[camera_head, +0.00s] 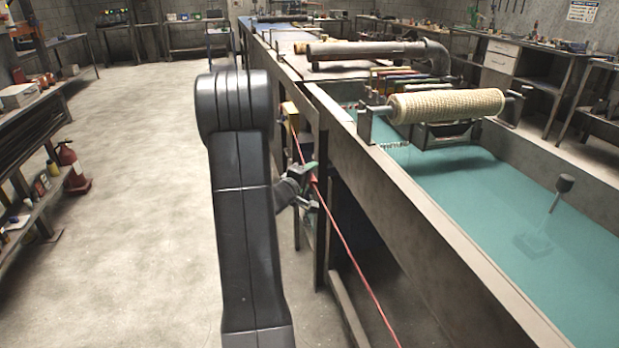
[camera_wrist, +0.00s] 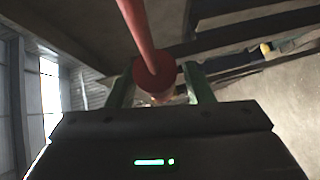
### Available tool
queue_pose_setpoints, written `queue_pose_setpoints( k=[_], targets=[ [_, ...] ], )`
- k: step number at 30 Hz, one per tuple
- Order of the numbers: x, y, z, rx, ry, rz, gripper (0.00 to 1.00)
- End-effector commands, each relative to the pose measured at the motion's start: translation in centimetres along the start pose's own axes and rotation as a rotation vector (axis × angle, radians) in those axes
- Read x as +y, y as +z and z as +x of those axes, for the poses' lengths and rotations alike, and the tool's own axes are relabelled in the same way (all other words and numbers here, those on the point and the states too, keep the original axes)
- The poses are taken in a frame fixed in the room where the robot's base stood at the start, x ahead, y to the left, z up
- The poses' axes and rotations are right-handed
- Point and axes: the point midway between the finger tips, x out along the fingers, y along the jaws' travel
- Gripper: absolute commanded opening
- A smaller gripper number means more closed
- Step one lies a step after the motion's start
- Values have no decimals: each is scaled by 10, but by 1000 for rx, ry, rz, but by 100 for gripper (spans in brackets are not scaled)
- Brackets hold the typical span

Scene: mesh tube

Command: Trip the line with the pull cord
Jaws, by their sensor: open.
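The red pull cord (camera_head: 347,248) runs slanting along the side of the long bench, from near a yellow box (camera_head: 290,114) down toward the lower right. My gripper (camera_head: 309,183) is at the cord beside the bench, below the yellow box. In the wrist view, the cord (camera_wrist: 134,22) comes down from the top to a round red knob (camera_wrist: 155,76). The knob shows between my two green fingers, which are apart. I cannot tell whether either finger touches it. My palm hides what lies lower in that view.
The water tank (camera_head: 450,235) with a mesh-wrapped roller (camera_head: 447,105) stands on the right. Its long side wall is close to my gripper. Bench legs stand under it. The floor (camera_head: 140,190) on the left is clear, up to a shelf and a red extinguisher (camera_head: 71,166).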

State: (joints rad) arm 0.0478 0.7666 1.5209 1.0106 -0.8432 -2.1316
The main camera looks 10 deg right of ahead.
Motion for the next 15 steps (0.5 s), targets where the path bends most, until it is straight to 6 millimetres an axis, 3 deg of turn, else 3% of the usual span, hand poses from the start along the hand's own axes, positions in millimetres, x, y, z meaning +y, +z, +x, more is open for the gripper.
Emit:
queue_pose_setpoints(
  k=[6, 13, 15],
  targets=[
    [0, 0, 0, 0, 0, 0, 47],
    [0, 0, 0, 0, 0, 0, 4],
    [0, 0, 0, 0, 0, 0, 0]
  ],
)
